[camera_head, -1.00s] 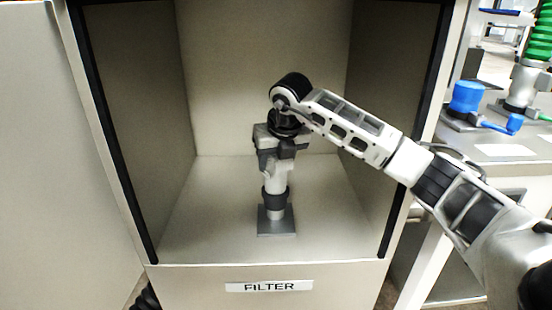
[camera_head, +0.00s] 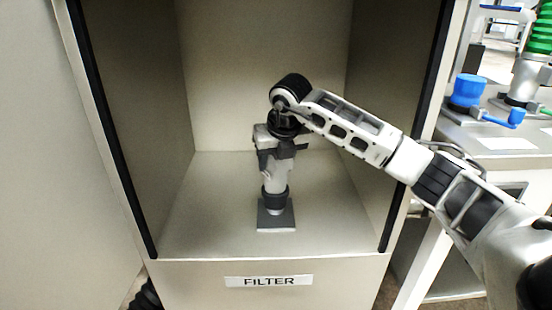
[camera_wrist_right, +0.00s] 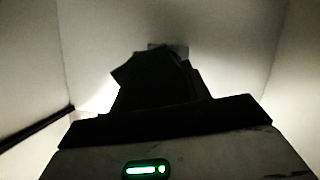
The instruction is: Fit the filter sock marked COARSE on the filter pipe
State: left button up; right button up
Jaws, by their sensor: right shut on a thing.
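A pale filter sock (camera_head: 275,182) with a dark collar (camera_head: 275,200) stands upright under my right gripper (camera_head: 274,165) inside the cabinet. My right gripper points down and is shut on the sock's upper part. The collar is just above the grey square base plate (camera_head: 276,222) on the cabinet floor. The filter pipe is mostly hidden by the sock, which appears to be around it. No COARSE mark can be read. In the right wrist view the dark fingers (camera_wrist_right: 158,85) cover what they hold. My left gripper is not in view.
The cabinet's side walls (camera_head: 140,120) and black-edged opening surround my right arm. A FILTER label (camera_head: 269,281) is on the front. The cabinet floor (camera_head: 330,215) around the plate is clear. A blue valve-like part (camera_head: 468,90) stands on a bench at right.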

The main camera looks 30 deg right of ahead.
pick_arm(q)
jog(key=shift+b, duration=0.5)
pick_arm(e)
jog(key=shift+f, duration=0.9)
dwell(0.4)
jog(key=o, duration=1.5)
jog(key=shift+r, duration=0.2)
pick_arm(q)
jog(key=p, duration=0.2)
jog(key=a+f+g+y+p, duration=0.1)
jog(key=p, duration=0.1)
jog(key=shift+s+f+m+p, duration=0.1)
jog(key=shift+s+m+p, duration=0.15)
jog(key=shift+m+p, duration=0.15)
pick_arm(e)
jog(key=v, duration=1.5)
jog(key=shift+s+r, duration=0.25)
